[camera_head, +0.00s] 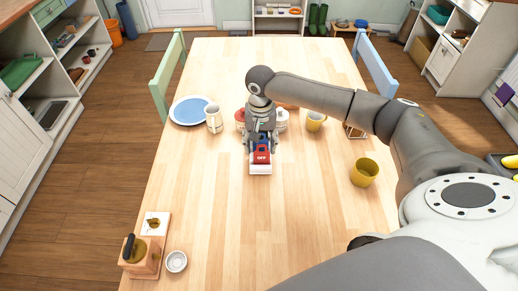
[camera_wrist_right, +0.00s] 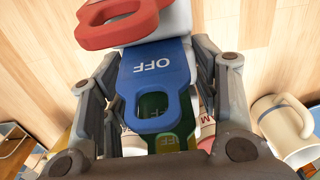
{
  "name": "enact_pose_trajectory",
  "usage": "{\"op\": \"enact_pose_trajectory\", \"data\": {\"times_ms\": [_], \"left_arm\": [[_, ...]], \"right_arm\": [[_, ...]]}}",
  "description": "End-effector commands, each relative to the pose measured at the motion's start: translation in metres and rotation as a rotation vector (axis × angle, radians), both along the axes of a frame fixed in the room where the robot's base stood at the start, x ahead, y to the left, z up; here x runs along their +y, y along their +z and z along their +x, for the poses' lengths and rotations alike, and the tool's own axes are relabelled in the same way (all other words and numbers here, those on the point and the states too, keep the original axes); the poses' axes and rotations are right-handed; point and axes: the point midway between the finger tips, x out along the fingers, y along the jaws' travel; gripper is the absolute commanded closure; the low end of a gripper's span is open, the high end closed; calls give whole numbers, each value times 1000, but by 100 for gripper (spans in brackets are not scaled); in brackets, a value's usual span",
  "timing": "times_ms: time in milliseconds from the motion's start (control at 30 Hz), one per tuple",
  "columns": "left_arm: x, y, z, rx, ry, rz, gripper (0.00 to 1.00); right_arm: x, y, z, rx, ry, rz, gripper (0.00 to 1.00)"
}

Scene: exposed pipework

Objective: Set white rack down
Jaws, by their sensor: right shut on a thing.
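The white rack (camera_head: 260,170) is at the middle of the table, under my right gripper (camera_head: 261,146). It carries coloured tags: a red tag (camera_head: 262,157) marked OFF at its near end and a blue tag (camera_wrist_right: 153,75) marked OFF behind it. A green tag (camera_wrist_right: 154,104) shows below the blue one in the wrist view. The right gripper's fingers are on both sides of the rack and shut on it; the exact contact is partly hidden by the tags. I cannot tell whether the rack's underside touches the table. My left gripper is not in view.
An olive cup (camera_head: 364,172) stands right. A wooden block with a black handle (camera_head: 140,258) and a small white dish (camera_head: 176,261) are near left. The table's near middle is clear.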

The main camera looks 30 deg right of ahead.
Motion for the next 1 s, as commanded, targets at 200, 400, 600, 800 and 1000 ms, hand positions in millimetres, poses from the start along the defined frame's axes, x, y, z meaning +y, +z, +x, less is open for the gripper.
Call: {"op": "enact_pose_trajectory", "data": {"times_ms": [200, 400, 600, 800, 1000], "left_arm": [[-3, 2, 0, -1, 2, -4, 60], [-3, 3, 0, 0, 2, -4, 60], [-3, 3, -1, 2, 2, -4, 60], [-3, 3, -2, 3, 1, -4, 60], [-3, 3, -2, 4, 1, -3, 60]], "right_arm": [[1, -22, 6, 1, -1, -2, 77], [2, -37, 6, -3, 0, -2, 77], [2, -37, 6, -2, 0, 0, 77], [1, -40, 6, 0, -1, -1, 34], [1, -40, 5, 0, -1, -1, 22]]}}
